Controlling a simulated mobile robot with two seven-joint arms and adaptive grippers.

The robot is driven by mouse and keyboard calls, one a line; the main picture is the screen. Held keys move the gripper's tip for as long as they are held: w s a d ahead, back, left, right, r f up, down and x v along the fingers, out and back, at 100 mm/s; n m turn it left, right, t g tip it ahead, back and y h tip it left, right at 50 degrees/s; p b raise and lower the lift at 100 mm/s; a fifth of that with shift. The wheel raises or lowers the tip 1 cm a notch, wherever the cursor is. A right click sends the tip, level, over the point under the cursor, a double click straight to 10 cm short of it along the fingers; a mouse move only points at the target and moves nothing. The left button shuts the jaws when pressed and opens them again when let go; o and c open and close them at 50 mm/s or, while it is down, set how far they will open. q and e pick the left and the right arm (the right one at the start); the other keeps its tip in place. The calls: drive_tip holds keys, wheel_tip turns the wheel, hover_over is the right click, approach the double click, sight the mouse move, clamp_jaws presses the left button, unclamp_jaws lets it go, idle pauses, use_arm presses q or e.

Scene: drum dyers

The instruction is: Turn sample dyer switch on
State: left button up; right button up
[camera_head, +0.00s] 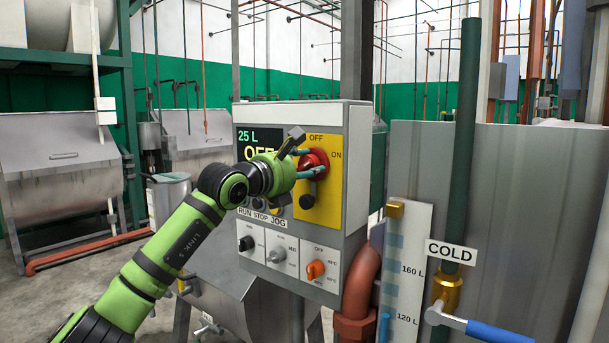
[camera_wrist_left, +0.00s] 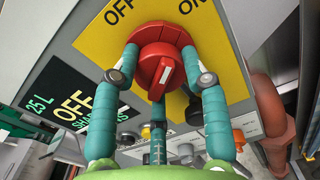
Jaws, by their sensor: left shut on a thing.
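The red rotary switch (camera_head: 313,161) sits on a yellow plate (camera_head: 327,185) marked OFF and ON, on the front of a grey control box. The display (camera_head: 258,143) beside it reads 25 L and OFF. In the left wrist view the red switch (camera_wrist_left: 168,72) has a white mark on its handle; I cannot tell for sure which label it points to. My left gripper (camera_head: 312,163), with teal fingers, is shut on the red switch. In the wrist view the fingers of my left gripper (camera_wrist_left: 160,65) lie on both sides of it, with a third below. My right gripper is out of view.
Below the switch are a black knob (camera_head: 246,243), a grey knob (camera_head: 279,255) and an orange knob (camera_head: 315,270). At the right are a grey tank (camera_head: 520,200), a COLD pipe (camera_head: 462,120) and a blue valve lever (camera_head: 500,332). Open floor lies at the left.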

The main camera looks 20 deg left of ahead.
use_arm(q)
drive_tip(key=m, duration=0.3)
drive_tip(key=shift+m+b, duration=0.3)
drive_tip(key=shift+b, duration=0.05)
drive_tip(key=shift+m, duration=1.8)
drive_tip(key=o, duration=1.2)
drive_tip(key=shift+c, duration=0.2)
drive_tip(key=shift+s, duration=0.1)
drive_tip(key=v, duration=1.2)
